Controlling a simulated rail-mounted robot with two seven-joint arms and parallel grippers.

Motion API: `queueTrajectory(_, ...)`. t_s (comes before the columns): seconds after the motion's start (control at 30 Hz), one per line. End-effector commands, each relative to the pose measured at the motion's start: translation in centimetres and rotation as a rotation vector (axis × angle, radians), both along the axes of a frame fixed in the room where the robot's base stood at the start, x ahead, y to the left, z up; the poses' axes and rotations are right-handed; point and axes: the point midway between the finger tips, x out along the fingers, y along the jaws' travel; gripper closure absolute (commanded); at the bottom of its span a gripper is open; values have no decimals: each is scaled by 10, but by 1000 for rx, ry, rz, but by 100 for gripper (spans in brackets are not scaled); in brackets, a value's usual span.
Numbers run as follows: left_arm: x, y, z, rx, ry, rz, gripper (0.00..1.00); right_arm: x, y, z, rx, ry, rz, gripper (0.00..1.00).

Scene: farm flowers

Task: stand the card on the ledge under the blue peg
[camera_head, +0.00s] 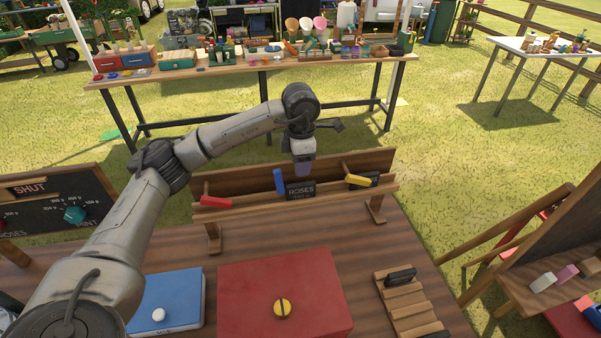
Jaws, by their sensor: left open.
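The black card lettered roughly "ROSES" (300,190) stands upright against the wooden rack, on its ledge (332,199). The blue peg (280,180) is upright at the card's left edge, and the card sits just right of and slightly below it. My left gripper (303,172) points down right above the card's top edge. It is open, and its fingertips are small and partly blend with the rack, so I cannot tell whether they touch the card. My right gripper is not in view.
On the table are a red box (255,275), a blue box (185,290) and a slatted wooden holder (405,301) with a dark block (400,276).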

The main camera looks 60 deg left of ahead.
Motion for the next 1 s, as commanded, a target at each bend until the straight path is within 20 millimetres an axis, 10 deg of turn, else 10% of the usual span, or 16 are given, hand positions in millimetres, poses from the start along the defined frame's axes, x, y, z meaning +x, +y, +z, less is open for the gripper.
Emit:
queueTrajectory(0.4, 0, 0, 55, -2, -1, 0, 58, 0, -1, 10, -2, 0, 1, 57)
queueTrajectory(1.0, 1, 0, 60, -2, -2, -1, 58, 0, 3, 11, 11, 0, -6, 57)
